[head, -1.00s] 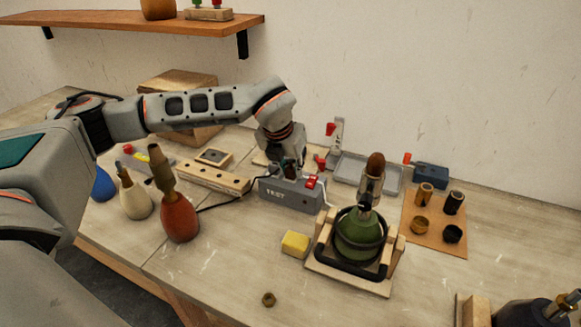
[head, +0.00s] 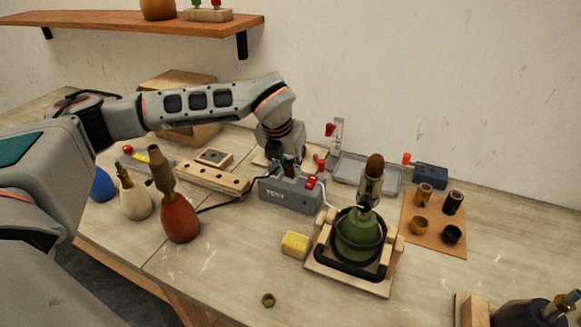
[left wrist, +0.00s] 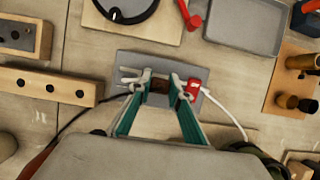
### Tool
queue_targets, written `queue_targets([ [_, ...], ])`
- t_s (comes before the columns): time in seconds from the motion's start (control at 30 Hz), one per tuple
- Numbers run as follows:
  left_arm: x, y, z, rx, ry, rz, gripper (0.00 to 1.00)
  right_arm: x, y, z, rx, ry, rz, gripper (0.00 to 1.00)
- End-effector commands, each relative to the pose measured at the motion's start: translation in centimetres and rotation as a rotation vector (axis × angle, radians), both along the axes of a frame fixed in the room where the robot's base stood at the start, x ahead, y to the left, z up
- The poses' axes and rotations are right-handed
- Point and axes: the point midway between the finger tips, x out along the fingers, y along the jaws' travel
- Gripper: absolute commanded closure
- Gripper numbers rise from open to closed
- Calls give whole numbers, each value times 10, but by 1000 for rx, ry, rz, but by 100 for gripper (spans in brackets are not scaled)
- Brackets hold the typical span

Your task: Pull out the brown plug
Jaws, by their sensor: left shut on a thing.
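The grey test box (head: 290,192) marked "TEST" stands on the bench; it also shows in the left wrist view (left wrist: 125,62). My left gripper (head: 285,170) points down over the box. In the left wrist view its fingertips (left wrist: 159,86) are closed on the small brown plug (left wrist: 159,87). In the head view the fingers mostly hide the plug, and I cannot tell whether its lower end is clear of the box. A red plug (head: 311,182) with a white cord sits beside it on the box. My right gripper is not in view.
A drilled wooden block (head: 212,178) is to the left, a grey tray (head: 365,172) behind. The front bench is mostly clear.

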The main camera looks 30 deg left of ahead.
Motion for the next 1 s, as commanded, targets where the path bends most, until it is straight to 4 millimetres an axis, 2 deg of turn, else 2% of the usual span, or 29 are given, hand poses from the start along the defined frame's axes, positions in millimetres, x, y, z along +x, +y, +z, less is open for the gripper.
queue_targets([
  [0.57,0,0,5,0,-1,0,100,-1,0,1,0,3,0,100],
  [1.0,0,0,24,0,-2,-1,100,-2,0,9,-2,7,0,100],
])
